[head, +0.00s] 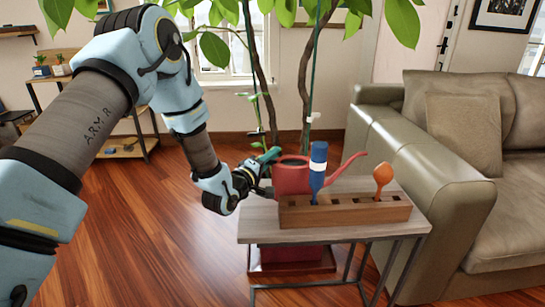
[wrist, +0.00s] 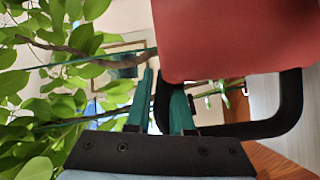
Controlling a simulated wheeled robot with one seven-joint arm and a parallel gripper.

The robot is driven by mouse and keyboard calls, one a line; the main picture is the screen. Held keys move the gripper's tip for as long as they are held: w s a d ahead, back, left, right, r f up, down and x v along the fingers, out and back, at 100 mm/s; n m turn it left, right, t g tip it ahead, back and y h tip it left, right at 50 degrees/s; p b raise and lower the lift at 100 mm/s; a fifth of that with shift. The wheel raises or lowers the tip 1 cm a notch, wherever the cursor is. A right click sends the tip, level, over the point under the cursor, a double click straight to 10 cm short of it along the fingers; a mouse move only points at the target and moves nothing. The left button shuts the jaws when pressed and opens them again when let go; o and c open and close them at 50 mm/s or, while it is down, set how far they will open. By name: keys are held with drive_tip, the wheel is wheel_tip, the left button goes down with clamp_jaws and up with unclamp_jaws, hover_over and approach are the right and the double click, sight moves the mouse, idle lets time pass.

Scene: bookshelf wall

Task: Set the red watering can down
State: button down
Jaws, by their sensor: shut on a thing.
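The red watering can (head: 291,178) is at the left part of the small side table (head: 262,224), behind a wooden rack. Its spout points right. It looks upright in the head view; I cannot tell whether its base touches the tabletop, since the rack hides part of it. My gripper (head: 262,166) reaches in from the left at the can's handle side. In the wrist view, the can's red body (wrist: 235,40) fills the upper right. The teal fingers close on its black handle (wrist: 288,115).
The slotted wooden rack (head: 345,212) stands along the table's front and holds a blue tool (head: 318,170) with a white band and an orange tool (head: 382,176). A leafy plant (head: 305,90) rises behind the table. A sofa (head: 440,170) stands close at right. Open wooden floor lies left.

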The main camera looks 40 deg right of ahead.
drive_tip(key=shift+f, duration=0.15)
drive_tip(key=c, duration=0.8)
unclamp_jaws()
drive_tip(key=v, duration=0.6)
drive_tip(key=b+v, duration=0.1)
drive_tip(key=v, duration=0.5)
drive_tip(key=shift+r+b, duration=0.25)
drive_tip(key=shift+b, duration=0.05)
